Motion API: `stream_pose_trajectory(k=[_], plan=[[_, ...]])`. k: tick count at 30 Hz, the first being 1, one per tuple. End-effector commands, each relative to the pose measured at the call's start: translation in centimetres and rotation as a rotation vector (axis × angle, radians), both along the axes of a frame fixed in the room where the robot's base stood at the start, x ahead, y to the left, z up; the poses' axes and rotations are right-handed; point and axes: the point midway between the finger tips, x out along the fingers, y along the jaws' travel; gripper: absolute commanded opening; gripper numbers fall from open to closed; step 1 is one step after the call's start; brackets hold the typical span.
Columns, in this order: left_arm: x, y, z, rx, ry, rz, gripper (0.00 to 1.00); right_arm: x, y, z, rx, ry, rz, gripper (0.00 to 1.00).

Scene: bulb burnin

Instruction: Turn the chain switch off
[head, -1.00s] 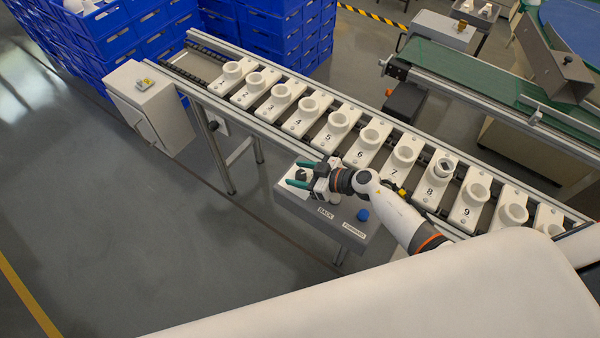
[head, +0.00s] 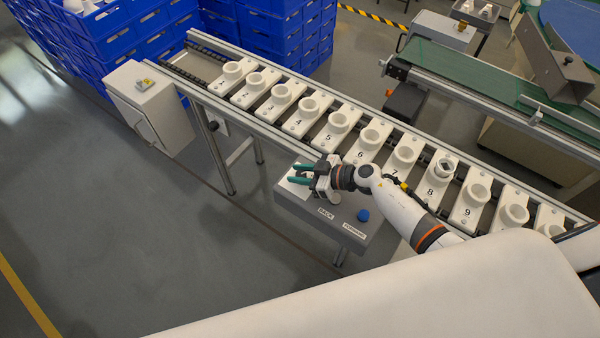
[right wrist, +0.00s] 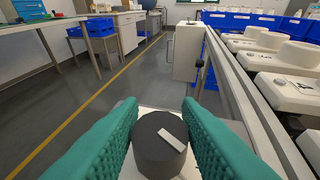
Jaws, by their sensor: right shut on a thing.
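The switch is a round black knob (right wrist: 150,155) with a pale pointer bar on top, lying diagonally from upper left to lower right in the right wrist view. It stands on a white plate on the grey control box (head: 290,208). My right gripper (head: 296,174) has teal fingers on either side of the knob, shut on it. In the right wrist view the fingers (right wrist: 160,118) flank the knob left and right. In the head view the fingers hide the knob. My left gripper is not in view.
The box carries BACK and FORWARD labels and a blue button (head: 363,215). The chain conveyor (head: 262,134) with numbered white holders runs close behind. A white cabinet (head: 170,110) and blue crates (head: 280,45) stand farther left. The floor in front is clear.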

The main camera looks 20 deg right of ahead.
Motion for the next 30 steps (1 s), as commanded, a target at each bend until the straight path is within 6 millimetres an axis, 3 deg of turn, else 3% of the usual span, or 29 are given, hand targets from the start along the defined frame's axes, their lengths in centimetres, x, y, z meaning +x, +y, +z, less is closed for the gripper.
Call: stream_pose_trajectory(k=[14, 30], plan=[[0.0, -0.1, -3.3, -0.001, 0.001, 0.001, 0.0, 0.2, -0.2, -0.4, -0.005, -0.003, 0.413, 0.08], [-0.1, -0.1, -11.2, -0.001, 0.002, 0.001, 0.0, 0.0, -0.1, -0.7, -0.004, -0.002, 0.9, 0.08]])
